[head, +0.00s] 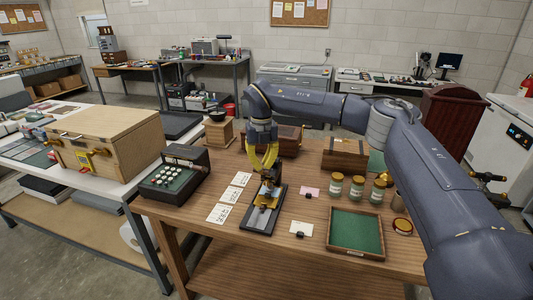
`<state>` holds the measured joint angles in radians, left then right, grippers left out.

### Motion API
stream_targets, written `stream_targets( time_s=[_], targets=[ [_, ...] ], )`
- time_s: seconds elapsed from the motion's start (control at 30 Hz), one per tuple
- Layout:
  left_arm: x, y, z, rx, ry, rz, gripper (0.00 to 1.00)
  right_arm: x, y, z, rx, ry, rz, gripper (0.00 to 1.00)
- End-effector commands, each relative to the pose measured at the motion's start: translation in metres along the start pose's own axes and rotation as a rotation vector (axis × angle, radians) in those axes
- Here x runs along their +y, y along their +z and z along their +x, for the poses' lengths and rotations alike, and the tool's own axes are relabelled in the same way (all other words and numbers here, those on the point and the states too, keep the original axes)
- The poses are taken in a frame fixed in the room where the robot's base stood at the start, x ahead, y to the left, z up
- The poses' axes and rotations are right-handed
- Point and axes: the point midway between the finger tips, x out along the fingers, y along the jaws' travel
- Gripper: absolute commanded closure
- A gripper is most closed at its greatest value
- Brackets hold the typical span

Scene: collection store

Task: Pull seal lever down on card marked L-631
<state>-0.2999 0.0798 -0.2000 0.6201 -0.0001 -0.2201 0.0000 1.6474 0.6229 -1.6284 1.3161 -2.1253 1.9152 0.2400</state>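A small dark seal press (263,212) with brass-coloured parts stands on a dark base on the wooden table, in the middle of the head view. My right gripper (266,170), with yellow fingers, points down at the top of the press. The fingers overlap the lever area, so I cannot tell whether they touch or hold the lever. Three white cards with dark print lie left of the press: a far card (241,179), a middle card (230,195) and a near card (218,213). Their print is too small to read. My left gripper is not in view.
A black box with round items (174,176) stands left of the cards. A wooden case (105,142) sits on the left bench.

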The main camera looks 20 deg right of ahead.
Motion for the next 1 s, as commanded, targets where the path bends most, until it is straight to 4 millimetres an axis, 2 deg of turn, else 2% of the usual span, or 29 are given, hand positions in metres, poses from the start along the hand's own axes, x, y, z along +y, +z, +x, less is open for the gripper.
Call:
stream_targets(
  time_s=[0.37,1.0],
  targets=[
    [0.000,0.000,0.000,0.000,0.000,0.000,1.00,0.002,-0.004,0.018,0.000,-0.001,0.000,1.00],
    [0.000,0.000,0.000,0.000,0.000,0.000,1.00,0.002,-0.005,0.024,0.000,-0.001,0.001,1.00]
  ],
)
